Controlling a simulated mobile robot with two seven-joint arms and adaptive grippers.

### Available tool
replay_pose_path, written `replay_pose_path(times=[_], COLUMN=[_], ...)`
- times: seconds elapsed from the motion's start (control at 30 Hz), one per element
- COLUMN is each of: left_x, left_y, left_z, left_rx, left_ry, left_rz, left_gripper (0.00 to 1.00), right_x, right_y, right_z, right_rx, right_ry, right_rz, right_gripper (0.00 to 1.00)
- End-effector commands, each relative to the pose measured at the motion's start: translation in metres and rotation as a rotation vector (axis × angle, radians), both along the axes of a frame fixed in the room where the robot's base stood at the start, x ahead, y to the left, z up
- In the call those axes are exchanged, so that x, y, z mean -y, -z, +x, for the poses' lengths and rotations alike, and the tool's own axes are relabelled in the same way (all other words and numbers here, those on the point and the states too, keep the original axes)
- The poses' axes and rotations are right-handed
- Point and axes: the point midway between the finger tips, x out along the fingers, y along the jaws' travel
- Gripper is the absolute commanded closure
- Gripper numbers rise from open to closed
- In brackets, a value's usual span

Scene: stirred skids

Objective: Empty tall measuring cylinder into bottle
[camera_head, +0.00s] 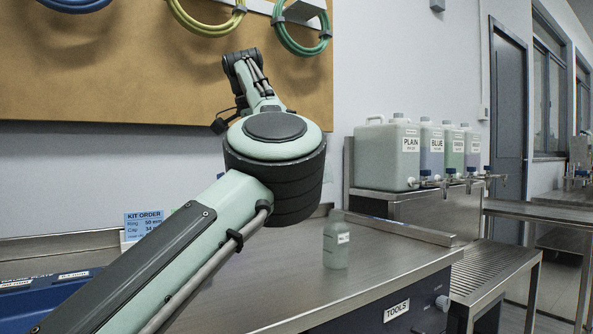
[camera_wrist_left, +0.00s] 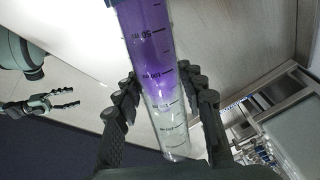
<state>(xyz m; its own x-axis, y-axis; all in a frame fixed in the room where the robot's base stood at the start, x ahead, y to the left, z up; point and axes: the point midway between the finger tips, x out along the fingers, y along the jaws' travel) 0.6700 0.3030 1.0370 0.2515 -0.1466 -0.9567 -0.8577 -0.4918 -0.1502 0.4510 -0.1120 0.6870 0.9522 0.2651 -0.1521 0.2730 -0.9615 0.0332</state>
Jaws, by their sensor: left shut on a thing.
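A tall clear measuring cylinder (camera_wrist_left: 160,80) with black graduations runs down the middle of the left wrist view. Purple liquid fills its part towards the top of that view; the part near my fingers looks clear. My left gripper (camera_wrist_left: 163,100) is shut on the cylinder, one dark finger on each side. In the head view my left arm reaches up from the lower left, and the cylinder cannot be made out there. A translucent pale green bottle (camera_head: 337,243) with a white label stands upright on the steel bench. My right gripper (camera_wrist_left: 62,98) shows in the left wrist view, fingers apart and empty.
The steel bench (camera_head: 385,257) is clear around the bottle. Several labelled jugs with taps, including PLAIN (camera_head: 390,152), stand on a raised shelf behind right. A blue tray (camera_head: 40,298) and a kit order card (camera_head: 143,223) are at left.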

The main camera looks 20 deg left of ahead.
Motion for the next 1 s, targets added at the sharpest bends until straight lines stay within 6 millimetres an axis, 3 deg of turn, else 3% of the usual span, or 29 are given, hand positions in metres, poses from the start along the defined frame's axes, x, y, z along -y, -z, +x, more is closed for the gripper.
replay_pose_path(times=[0.4,1.0], left_x=[0.000,0.001], left_y=[-0.006,-0.007], left_z=[0.000,0.001], left_rx=[-0.037,-0.050], left_ry=[-0.001,0.000], left_rz=[0.072,0.098], left_gripper=[1.00,1.00], right_x=[0.000,0.000], right_y=[-0.016,-0.023], right_z=[0.000,0.000], right_rx=[0.000,0.000], right_ry=[0.000,0.000], right_rz=[0.000,0.000], right_gripper=[0.39,0.39])
